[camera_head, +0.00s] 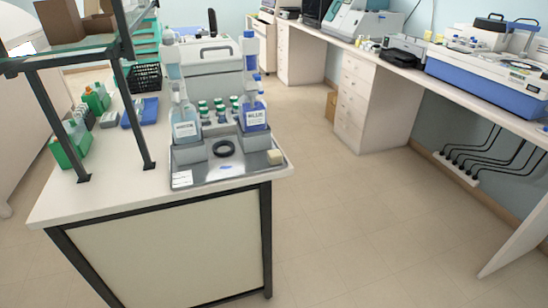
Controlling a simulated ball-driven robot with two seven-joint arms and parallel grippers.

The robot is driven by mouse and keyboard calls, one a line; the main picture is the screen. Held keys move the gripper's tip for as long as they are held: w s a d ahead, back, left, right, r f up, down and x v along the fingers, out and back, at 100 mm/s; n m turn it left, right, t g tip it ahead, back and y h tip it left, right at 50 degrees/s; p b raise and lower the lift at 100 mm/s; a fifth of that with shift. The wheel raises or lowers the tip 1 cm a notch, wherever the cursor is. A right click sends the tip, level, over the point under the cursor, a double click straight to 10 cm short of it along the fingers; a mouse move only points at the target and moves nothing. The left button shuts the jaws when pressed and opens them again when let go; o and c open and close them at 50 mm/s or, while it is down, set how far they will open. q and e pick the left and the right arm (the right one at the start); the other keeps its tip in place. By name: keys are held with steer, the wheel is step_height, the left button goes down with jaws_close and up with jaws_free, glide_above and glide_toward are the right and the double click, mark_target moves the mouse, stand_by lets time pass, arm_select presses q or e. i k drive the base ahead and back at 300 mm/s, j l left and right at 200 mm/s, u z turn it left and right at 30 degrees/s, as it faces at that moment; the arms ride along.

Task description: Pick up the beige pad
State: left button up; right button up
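The beige pad (275,157) is a small block at the right front of the grey metal tray (238,171) on the white bench (110,192). It lies close to the tray's right edge. A black ring (223,148) is to its left on the same tray. A white labelled card (182,178) lies at the tray's left front, and a small blue mark is between them. Neither of my grippers shows in the head view, so I cannot see their state.
A clear labelled bottle (185,124) and a blue-filled bottle (254,112) stand behind the pad, with several green-capped small bottles between them. A shelf frame (130,100) rises at the bench's left. The floor (370,230) right of the bench is clear.

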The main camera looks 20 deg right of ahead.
mark_target(275, 156)
steer(key=i+l+u, duration=0.1)
steer(key=l, duration=0.3)
steer(key=i+l+u, duration=0.1)
steer(key=l, duration=0.3)
steer(key=i+l, duration=0.2)
steer(key=l, duration=0.2)
steer(key=u, duration=0.05)
